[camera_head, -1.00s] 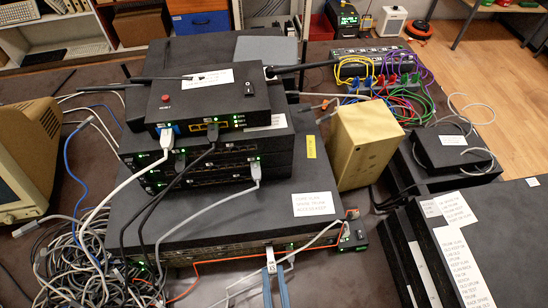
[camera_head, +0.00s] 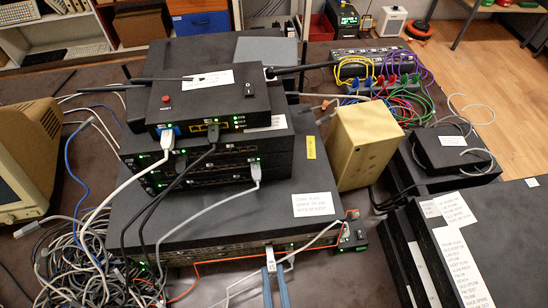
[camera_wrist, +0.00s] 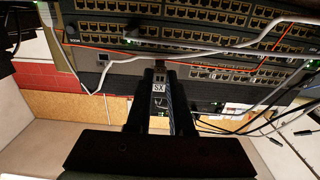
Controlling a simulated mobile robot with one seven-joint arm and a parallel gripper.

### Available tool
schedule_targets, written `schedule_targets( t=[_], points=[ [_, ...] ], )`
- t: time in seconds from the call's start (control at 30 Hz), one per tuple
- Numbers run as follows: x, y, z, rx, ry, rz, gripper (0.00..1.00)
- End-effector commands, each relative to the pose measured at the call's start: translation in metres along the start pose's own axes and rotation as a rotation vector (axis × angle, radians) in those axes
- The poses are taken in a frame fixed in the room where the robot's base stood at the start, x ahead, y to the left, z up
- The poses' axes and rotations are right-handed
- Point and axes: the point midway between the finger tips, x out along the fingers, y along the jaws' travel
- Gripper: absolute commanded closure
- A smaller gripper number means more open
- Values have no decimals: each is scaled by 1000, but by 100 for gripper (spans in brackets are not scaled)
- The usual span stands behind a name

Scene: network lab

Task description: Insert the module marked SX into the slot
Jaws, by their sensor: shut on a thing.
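The module marked SX (camera_wrist: 159,86) is between the fingers of my gripper (camera_wrist: 161,92) in the wrist view, its label facing the camera. Its far end points at the front of the large bottom switch (camera_head: 225,236). I cannot tell whether its tip is touching the switch or inside an opening. In the head view my gripper (camera_head: 276,284) shows as two blue-grey fingers at the bottom edge, just in front of the switch's front panel. The slot itself is hidden or too small to make out.
An orange cable (camera_head: 215,262) and a grey cable (camera_head: 322,236) cross the panel close to my gripper. A tangle of cables (camera_head: 70,265) lies at the left. A yellowed box (camera_head: 362,150) stands at the right of the switch stack.

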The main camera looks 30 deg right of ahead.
Motion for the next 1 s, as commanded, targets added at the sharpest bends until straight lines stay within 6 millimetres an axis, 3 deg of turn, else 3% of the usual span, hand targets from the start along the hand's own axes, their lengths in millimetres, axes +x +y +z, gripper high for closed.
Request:
schedule_targets(
  t=[1.0],
  points=[
    [9,0,0,1,1,0,100]
  ],
)
